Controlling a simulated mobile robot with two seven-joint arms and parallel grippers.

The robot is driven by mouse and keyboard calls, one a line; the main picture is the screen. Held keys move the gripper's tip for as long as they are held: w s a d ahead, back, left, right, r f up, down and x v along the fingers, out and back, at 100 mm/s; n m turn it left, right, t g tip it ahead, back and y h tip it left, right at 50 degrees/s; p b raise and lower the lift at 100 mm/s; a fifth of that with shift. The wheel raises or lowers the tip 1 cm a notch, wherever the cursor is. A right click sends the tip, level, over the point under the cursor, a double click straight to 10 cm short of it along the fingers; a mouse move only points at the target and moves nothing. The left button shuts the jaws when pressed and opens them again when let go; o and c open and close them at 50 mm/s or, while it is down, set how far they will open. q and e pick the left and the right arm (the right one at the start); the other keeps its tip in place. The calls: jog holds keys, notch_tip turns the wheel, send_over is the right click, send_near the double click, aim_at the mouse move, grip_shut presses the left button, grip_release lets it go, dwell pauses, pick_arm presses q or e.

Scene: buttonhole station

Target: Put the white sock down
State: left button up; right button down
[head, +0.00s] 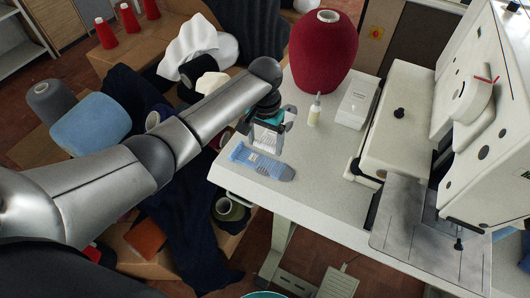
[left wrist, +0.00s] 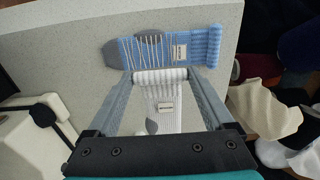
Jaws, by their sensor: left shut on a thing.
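The white sock (head: 267,139) is between the fingers of my left gripper (head: 269,126), at the near-left corner of the white table. In the left wrist view, the ribbed cuff of the white sock (left wrist: 163,98) spans the gap between the two fingers of the left gripper (left wrist: 160,76). It has a small label and a grey patch. I cannot tell whether the sock touches the table. A blue and grey striped sock (head: 262,162) lies flat on the table just in front of it, also seen in the left wrist view (left wrist: 150,50). My right gripper is not in view.
The white table (head: 325,175) has free room right of the socks. A large red yarn cone (head: 323,55), a small bottle (head: 315,110), a white box (head: 358,102) and the sewing machine (head: 405,125) stand on it. Boxes with cloth and spools crowd the left.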

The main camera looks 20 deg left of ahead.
aim_at(265, 159)
pick_arm(q)
jog(key=shift+f+b, duration=0.65)
jog(key=shift+f, duration=1.45)
jog(key=shift+f, duration=0.1)
jog(key=shift+f, duration=0.2)
jog(key=o, duration=1.2)
jog(key=shift+r, duration=0.1)
jog(key=shift+r, duration=0.1)
notch_tip(265, 159, up, 12)
jog(key=p, duration=0.3)
jog(key=shift+r, duration=0.1)
